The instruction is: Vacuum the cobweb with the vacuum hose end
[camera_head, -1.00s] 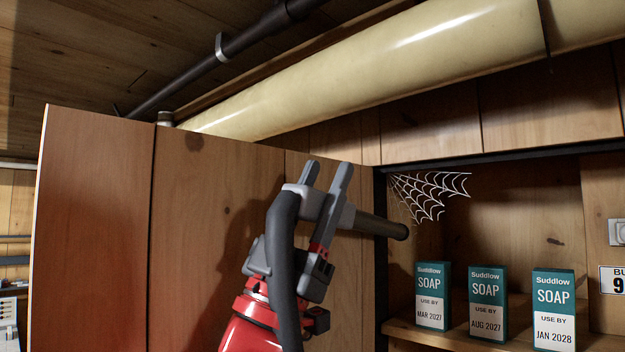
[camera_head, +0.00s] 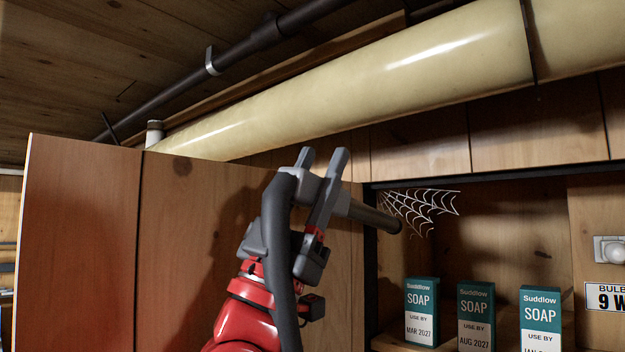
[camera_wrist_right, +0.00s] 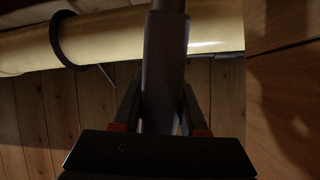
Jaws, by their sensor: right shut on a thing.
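The white cobweb (camera_head: 425,207) hangs in the upper left corner of the open cupboard in the head view. My right gripper (camera_head: 325,175) is shut on the vacuum hose end (camera_head: 362,212), a grey and dark nozzle pointing right. The nozzle's tip overlaps the lower left of the cobweb in the picture; I cannot tell whether they touch. The dark hose (camera_head: 277,245) bends down beside my red right arm. In the right wrist view the hose end (camera_wrist_right: 163,75) lies between the fingers. My left gripper is out of view.
Several soap boxes, including one at the left (camera_head: 421,312), stand on the shelf below the cobweb. An open wooden door (camera_head: 85,240) stands left of my arm. A large cream pipe (camera_head: 350,90) and a dark thin pipe (camera_head: 185,82) run overhead.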

